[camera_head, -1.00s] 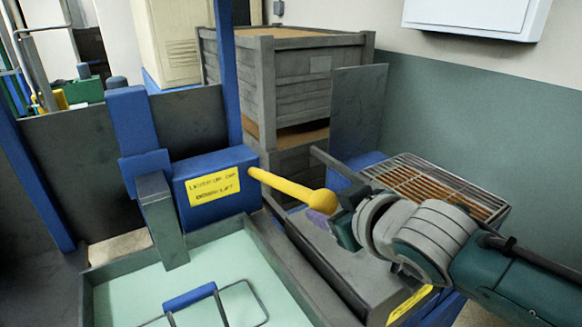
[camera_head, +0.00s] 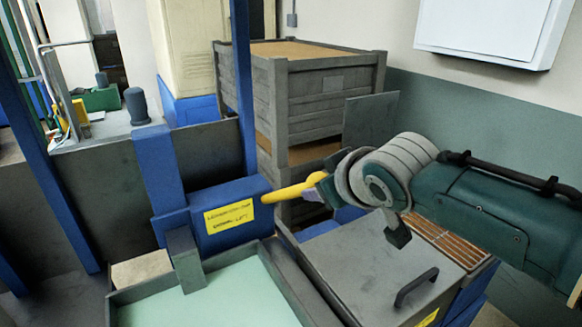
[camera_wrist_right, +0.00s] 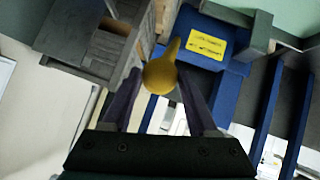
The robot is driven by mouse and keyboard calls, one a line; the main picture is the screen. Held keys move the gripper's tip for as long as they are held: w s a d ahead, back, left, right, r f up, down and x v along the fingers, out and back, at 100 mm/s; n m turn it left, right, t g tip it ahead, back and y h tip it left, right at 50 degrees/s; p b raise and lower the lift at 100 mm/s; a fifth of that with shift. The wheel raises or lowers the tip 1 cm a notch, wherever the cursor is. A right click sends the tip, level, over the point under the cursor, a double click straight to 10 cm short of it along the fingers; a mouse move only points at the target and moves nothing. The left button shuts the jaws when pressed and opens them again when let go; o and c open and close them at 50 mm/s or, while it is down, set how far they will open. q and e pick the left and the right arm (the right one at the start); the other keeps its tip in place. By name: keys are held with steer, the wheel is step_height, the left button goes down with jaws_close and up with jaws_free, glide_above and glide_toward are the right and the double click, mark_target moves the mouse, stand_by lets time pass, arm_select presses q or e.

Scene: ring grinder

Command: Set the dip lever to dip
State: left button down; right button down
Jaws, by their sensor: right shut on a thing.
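The yellow dip lever (camera_head: 292,191) sticks out to the right from a blue housing (camera_head: 190,206) and tilts slightly upward toward its outer end. A yellow label (camera_head: 229,217) on the housing has small text that seems to mention "up", "dip" and "lift". My right gripper (camera_head: 322,187) is at the lever's outer end and partly hides it. In the right wrist view, the lever's round knob (camera_wrist_right: 160,77) sits between the two fingers of my right gripper (camera_wrist_right: 160,82), which is shut on it. My left gripper is in neither view.
A tank (camera_head: 118,309) with pale green liquid lies below the housing. A grey lid with a dark handle (camera_head: 416,287) lies below my right arm. Grey crates (camera_head: 325,100) stand behind the lever. Blue posts (camera_head: 243,85) rise beside the housing.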

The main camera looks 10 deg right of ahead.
steer(key=shift+w+a+r, duration=0.15)
steer(key=shift+w+r, duration=0.15)
steer(key=shift+r, duration=0.25)
steer(key=shift+c, duration=1.9)
jaws_free()
steer(key=shift+w, duration=0.15)
steer(key=shift+o, duration=0.9)
steer(key=shift+f, duration=0.15)
steer(key=shift+s, duration=0.2)
steer(key=shift+s, duration=0.2)
steer(key=p+v, duration=0.2)
steer(key=v, duration=0.7)
steer(key=shift+r, duration=0.3)
steer(key=shift+s, duration=0.1)
